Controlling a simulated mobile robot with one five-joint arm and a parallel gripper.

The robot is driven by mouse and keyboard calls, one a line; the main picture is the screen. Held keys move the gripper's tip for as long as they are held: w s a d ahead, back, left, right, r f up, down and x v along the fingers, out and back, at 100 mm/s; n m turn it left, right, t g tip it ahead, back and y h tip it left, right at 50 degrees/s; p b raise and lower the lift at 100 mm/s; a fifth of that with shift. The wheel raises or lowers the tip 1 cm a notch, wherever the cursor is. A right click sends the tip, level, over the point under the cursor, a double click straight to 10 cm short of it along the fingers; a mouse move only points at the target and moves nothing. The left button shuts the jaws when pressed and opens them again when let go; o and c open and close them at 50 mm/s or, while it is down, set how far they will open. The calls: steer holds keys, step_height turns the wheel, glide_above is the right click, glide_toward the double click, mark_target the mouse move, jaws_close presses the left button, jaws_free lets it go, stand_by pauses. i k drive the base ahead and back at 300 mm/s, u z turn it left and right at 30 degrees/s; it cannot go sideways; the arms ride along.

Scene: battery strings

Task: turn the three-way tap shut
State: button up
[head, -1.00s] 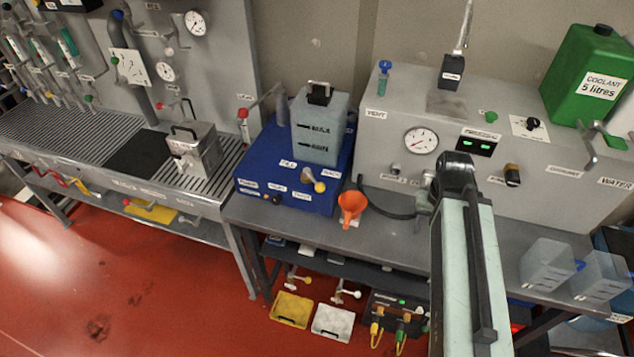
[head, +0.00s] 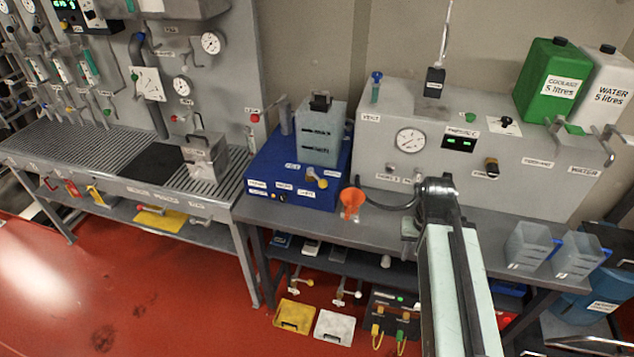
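No part is legibly marked as the three-way tap. A black knob on a white plate (head: 505,126) sits on the grey cabinet's sloping front, right of the green display. Another white plate (head: 148,83) with small markings is on the left wall panel, beside a thick grey pipe. A yellow-ended lever (head: 321,182) is on the front of the blue unit. I cannot tell which of these is the tap, or its setting. My arm rises in front of the bench at right of centre; its fingertips do not show, and it hides part of the bench.
The grey cabinet (head: 560,190) stands on the bench with a round gauge (head: 410,140). An orange funnel (head: 351,201) stands before it. Clear jugs (head: 528,247) are at the right bench end. A green coolant can (head: 550,80) stands on top. The red floor at left is clear.

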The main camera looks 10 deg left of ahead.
mark_target(322, 184)
steer(key=u, duration=1.95)
steer(key=k, duration=0.9)
steer(key=z, duration=1.05)
steer(key=i, duration=1)
steer(key=u, duration=0.1)
